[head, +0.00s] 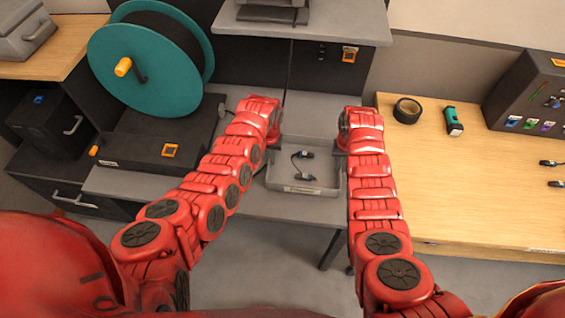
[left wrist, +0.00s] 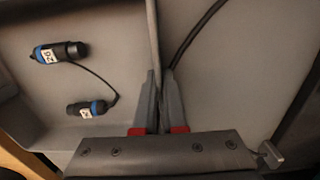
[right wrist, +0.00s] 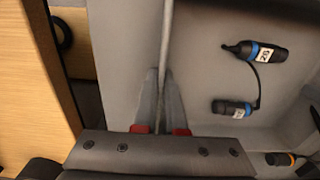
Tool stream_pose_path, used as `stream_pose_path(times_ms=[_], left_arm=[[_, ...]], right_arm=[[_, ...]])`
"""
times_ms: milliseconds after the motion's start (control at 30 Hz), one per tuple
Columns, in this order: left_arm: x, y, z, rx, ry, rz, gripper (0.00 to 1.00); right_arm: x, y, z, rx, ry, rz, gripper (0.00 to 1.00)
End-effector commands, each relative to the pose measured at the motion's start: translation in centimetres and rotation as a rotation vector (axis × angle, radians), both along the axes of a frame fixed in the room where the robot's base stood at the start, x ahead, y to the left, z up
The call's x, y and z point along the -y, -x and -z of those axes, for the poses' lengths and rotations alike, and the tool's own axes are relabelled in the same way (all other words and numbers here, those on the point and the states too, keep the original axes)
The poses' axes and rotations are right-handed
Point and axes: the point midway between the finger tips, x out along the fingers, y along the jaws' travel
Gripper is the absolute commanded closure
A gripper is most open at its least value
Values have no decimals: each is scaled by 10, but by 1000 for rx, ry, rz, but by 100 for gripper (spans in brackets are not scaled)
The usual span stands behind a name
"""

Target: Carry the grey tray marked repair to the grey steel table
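The grey tray (head: 328,184) rests on, or just above, a grey table surface (head: 248,203) in the middle of the head view. Its front has a small label too small to read. A short black cable with two blue-ringed connectors (head: 301,155) lies inside. My left gripper (head: 273,143) is at the tray's left wall; in the left wrist view its fingers (left wrist: 160,100) close on the rim from both sides. My right gripper (head: 343,147) is at the right wall; in the right wrist view its fingers (right wrist: 168,100) close on that rim.
A teal cable reel (head: 130,65) and black box (head: 160,145) stand left. A raised grey shelf (head: 345,22) is behind. A wooden bench (head: 450,190) at right holds black tape (head: 407,110), a green device (head: 453,121) and a dark panel (head: 535,100).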

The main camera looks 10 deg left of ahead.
Motion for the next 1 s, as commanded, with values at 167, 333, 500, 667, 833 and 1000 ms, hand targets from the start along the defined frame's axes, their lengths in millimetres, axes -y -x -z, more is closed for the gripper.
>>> stream_pose_path(times_ms=[167, 333, 500, 667, 833, 1000], left_arm=[[0, 0, -2, 0, 0, 0, 64], [0, 0, -2, 0, 0, 0, 64], [0, -1, -4, 1, 1, 1, 64], [1, -1, -18, 2, 1, 2, 64], [0, -3, -49, 9, 1, -1, 64], [0, -2, -85, 6, 0, 0, 64]], right_arm=[[0, 0, -2, 0, 0, 0, 64], [0, 0, -2, 0, 0, 0, 64], [0, 0, -2, 0, 0, 0, 64], [0, 0, -2, 0, 0, 0, 64], [0, 0, -2, 0, 0, 0, 64], [0, 0, -2, 0, 0, 0, 64]])
